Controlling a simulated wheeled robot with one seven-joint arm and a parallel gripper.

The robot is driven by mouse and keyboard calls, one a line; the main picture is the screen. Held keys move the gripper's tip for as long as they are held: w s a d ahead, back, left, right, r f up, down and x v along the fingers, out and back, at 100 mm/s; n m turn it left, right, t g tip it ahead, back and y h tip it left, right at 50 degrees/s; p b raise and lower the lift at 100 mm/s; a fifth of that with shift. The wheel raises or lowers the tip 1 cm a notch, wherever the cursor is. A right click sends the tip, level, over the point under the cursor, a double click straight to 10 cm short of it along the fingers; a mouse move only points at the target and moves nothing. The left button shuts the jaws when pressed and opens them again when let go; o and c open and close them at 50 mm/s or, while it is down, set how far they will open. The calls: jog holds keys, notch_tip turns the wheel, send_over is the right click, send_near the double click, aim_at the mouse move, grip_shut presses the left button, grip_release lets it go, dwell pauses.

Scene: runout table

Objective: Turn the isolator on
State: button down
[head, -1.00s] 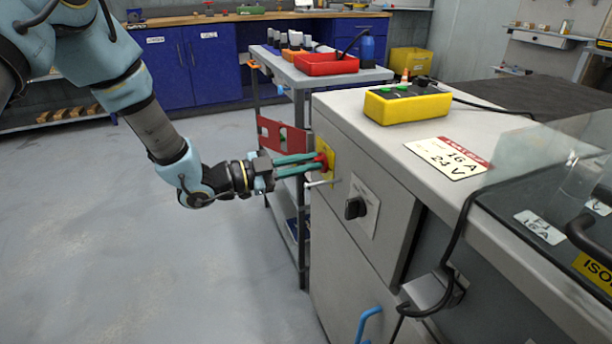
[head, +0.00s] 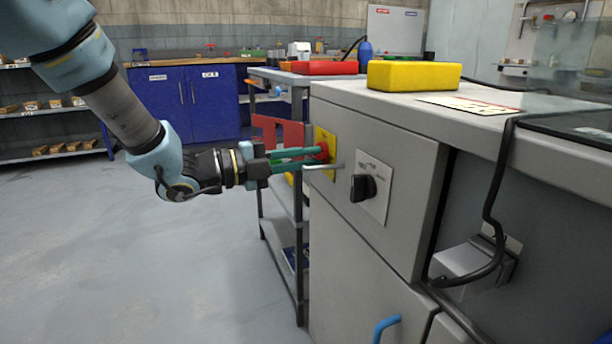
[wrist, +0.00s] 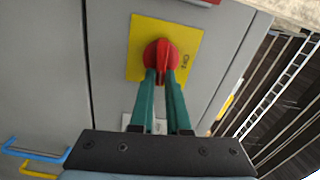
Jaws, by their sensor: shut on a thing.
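The isolator is a red rotary knob (wrist: 160,55) on a yellow plate (wrist: 190,38) on the grey cabinet's front, near its left edge. A mark that looks like "ON" is on the plate's right side in the wrist view. The knob's grip lies along the fingers' direction in that view. My gripper (head: 322,155) is shut on the red knob, with a green finger on each side of it; the wrist view shows the same fingers (wrist: 162,78). The fingertips hide part of the knob. In the head view the yellow plate (head: 326,140) shows edge-on behind them.
A black rotary switch (head: 363,187) on a pale plate is right of the isolator. A metal lever (head: 325,166) sticks out just beside the fingers. A yellow control box (head: 413,75) stands on the cabinet top. A grey trolley (head: 300,78) stands behind; the floor at left is clear.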

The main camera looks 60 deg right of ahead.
jog(key=shift+f+m+b, duration=0.2)
jog(key=shift+m+b, duration=0.3)
jog(key=shift+b, duration=0.25)
jog(key=c, duration=0.9)
grip_release()
jog(key=shift+r, duration=0.1)
jog(key=p+v, duration=0.1)
jog(key=v, duration=0.9)
jog(key=shift+w+a, duration=0.2)
jog(key=shift+a, duration=0.15)
